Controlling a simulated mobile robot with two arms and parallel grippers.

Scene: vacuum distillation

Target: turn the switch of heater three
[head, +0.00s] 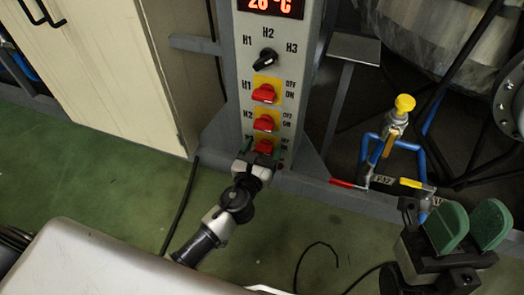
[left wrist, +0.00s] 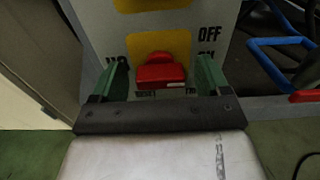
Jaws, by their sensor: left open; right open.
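The control panel (head: 285,60) is a grey upright column with a black selector and several red switches on yellow plates. The heater three switch (head: 264,146) is the lowest red one, partly hidden by my left gripper (head: 257,158). In the left wrist view its red knob (left wrist: 160,71) sits between the green fingers of my left gripper (left wrist: 160,82), with a gap on either side. The gripper is open, and the OFF label is to the right above the knob. My right gripper (head: 467,228) is open and empty at the lower right, away from the panel.
The H1 switch (head: 263,93) and H2 switch (head: 264,123) sit just above. A cream cabinet (head: 95,70) stands to the left. Blue pipes with a yellow-capped valve (head: 404,103) are to the right. Cables lie on the green floor (head: 130,190).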

